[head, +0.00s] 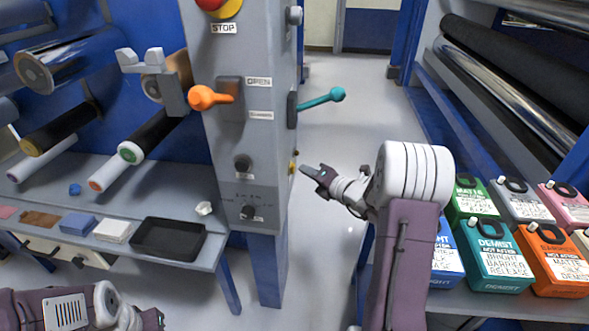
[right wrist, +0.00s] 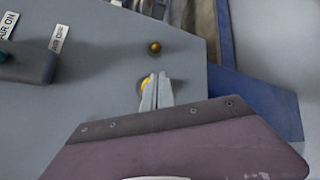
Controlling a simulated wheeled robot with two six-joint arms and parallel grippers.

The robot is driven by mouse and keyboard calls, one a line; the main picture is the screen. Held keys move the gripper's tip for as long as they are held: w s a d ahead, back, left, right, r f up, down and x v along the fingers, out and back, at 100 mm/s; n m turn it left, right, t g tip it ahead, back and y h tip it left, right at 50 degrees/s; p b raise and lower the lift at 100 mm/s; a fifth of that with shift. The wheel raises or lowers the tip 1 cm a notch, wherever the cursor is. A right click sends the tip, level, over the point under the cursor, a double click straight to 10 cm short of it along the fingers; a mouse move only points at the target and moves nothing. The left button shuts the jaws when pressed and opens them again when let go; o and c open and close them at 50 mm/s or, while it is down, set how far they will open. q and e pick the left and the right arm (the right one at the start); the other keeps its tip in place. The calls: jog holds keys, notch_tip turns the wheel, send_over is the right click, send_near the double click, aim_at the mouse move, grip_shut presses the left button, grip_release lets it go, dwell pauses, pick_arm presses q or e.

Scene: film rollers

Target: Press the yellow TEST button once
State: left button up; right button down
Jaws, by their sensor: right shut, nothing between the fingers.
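A yellow button (head: 292,167) sits low on the right side face of the grey control post (head: 240,150). In the right wrist view the yellow button (right wrist: 146,95) is partly hidden behind my fingers, and no TEST label is readable. My right gripper (head: 304,170) is shut and empty, its tips pointing at that side face. In the right wrist view its fingertips (right wrist: 160,78) overlap the button's right edge; I cannot tell whether they touch it. My left gripper (head: 151,319) is low at the left, cut off by the frame edge, with its fingers hidden.
A small brass-coloured knob (right wrist: 154,47) sits above the button. A teal lever (head: 322,99) sticks out above my right gripper, and an orange lever (head: 210,97) is on the front face. Labelled cartridges (head: 497,262) stand at the right.

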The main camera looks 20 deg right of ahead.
jog(key=shift+w+a, duration=0.15)
jog(key=shift+a, duration=0.1)
jog(key=shift+w+a, duration=0.25)
jog(key=shift+a, duration=0.15)
dwell(0.7)
jog(key=shift+d, duration=0.1)
jog(key=shift+s+d, duration=0.45)
jog(key=shift+d, duration=0.2)
jog(key=shift+s+d+p, duration=0.3)
jog(key=shift+s+d, duration=0.15)
jog(key=shift+d, duration=0.25)
jog(key=shift+s+d+p, duration=0.25)
jog(key=shift+s+d, duration=0.15)
jog(key=shift+d, duration=0.35)
jog(key=shift+s+d+p, duration=0.3)
jog(key=shift+s+d, duration=0.15)
jog(key=shift+d, duration=0.25)
